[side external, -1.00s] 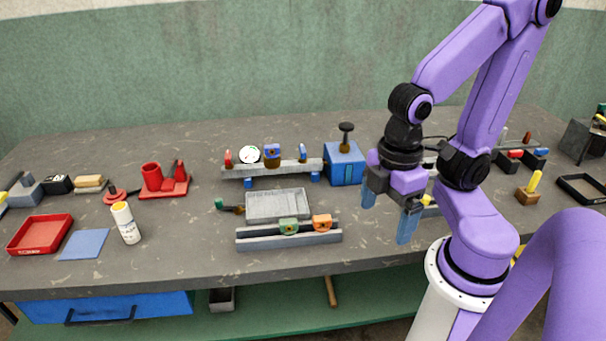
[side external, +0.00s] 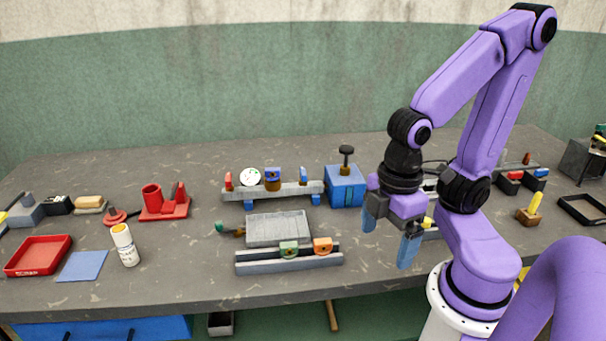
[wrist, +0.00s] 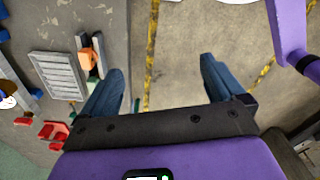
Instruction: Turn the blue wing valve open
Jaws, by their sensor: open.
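My gripper (side external: 390,235) is open and empty, its two blue fingers spread apart and pointing down. It hangs at the table's right half, to the right of the blue box with a black knob. Its fingers also show apart in the wrist view (wrist: 160,72). A grey pipe rail (side external: 240,194) stands at the middle of the table. It bears a small blue upright piece (side external: 303,175) at its right end and a blue piece on a brass body (side external: 272,177) near its middle. I cannot tell for sure which is the blue wing valve. My gripper touches neither.
A white gauge (side external: 250,177) and a red handle (side external: 228,181) share the rail. The blue box (side external: 345,187) stands at its right end. In front are a grey tray (side external: 278,228) and a slotted rail (side external: 270,264). A white bottle (side external: 126,246) stands left.

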